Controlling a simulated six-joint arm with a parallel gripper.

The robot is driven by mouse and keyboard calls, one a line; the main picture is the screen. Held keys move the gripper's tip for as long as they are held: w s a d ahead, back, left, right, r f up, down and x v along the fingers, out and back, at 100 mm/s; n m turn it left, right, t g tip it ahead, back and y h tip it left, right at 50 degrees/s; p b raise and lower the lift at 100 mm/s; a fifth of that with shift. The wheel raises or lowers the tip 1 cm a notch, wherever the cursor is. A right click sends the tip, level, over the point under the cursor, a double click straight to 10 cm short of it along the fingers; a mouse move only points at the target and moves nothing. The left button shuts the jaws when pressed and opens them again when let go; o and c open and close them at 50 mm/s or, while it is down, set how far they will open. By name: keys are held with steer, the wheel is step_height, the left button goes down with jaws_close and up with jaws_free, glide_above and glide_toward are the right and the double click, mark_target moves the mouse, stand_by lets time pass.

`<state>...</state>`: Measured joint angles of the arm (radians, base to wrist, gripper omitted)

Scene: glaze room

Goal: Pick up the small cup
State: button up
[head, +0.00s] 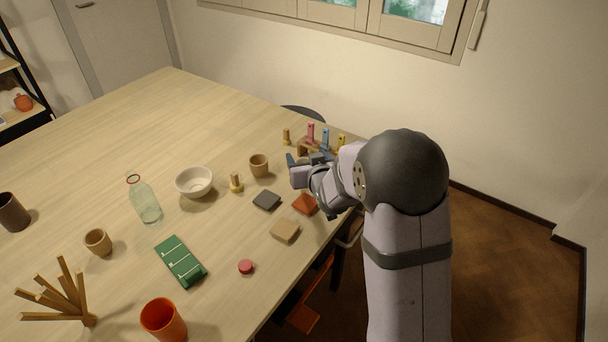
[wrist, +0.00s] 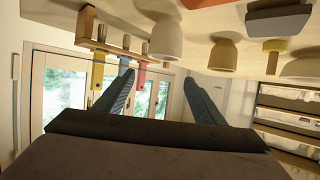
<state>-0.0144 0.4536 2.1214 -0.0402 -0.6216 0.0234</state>
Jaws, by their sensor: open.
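Two small tan cups stand upright on the table in the head view. One cup (head: 259,165) is just left of my gripper; the other cup (head: 98,242) is farther off at the left. My gripper (head: 300,163) is low over the table's right side, apart from the nearer cup. The wrist view is upside down. There my gripper (wrist: 158,78) has its fingers spread with nothing between them. A tan cup (wrist: 223,55) and a closer cup-like pale object (wrist: 165,40) stand beyond the fingers. I cannot tell which cup is meant.
A wooden rack with coloured pieces (head: 325,138) is close behind my gripper. A white bowl (head: 194,181), a wooden peg (head: 236,184), a grey tile (head: 267,200) and an orange tile (head: 305,204) are nearby. A glass bottle (head: 146,203) stands farther left. The back left table is clear.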

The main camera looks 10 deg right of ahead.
mark_target(302, 161)
step_height(302, 161, down, 4)
steer(key=shift+s+r, duration=0.1)
steer(key=shift+s, duration=0.05)
steer(key=shift+p+x, duration=1.75)
steer(key=shift+x, duration=1.9)
steer(key=shift+a, duration=0.15)
steer(key=c, duration=1.2)
